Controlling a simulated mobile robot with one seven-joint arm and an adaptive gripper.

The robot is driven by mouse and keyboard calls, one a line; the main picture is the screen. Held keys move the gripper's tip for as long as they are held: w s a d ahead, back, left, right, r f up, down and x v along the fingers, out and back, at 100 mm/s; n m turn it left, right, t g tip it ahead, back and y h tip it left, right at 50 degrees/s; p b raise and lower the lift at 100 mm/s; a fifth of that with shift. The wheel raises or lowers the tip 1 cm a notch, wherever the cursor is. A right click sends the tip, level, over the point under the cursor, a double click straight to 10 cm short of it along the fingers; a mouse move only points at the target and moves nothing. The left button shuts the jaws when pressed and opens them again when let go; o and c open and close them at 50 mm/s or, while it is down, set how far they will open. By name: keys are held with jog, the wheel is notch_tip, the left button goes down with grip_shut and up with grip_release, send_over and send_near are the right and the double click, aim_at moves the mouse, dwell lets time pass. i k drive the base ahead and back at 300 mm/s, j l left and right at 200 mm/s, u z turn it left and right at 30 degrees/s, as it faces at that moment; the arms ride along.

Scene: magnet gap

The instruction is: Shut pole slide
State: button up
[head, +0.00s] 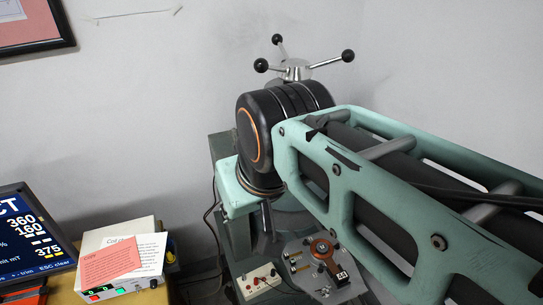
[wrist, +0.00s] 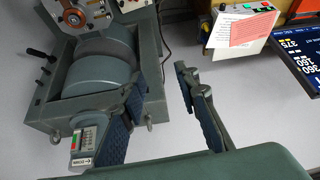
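In the wrist view the magnet shows upside down at the left, with a thick grey-green round pole body (wrist: 98,75) in a squared frame (wrist: 52,118). A copper-coloured disc on a plate (wrist: 73,17) sits beside it; the disc also shows in the head view (head: 322,249). I cannot tell for certain which part is the pole slide. My gripper (wrist: 158,82) is open, its two fingers wide apart with nothing between them. The left finger overlaps the magnet in the picture; contact cannot be told. In the head view my arm hides the gripper and much of the magnet.
A three-armed handle with black balls (head: 295,70) rises behind my arm. A small box with knobs (head: 259,281) stands beside the disc plate. At the left are a paper-topped instrument (head: 125,262) and a monitor (head: 32,242).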

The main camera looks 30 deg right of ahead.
aim_at(310, 280)
jog(key=z, duration=1.25)
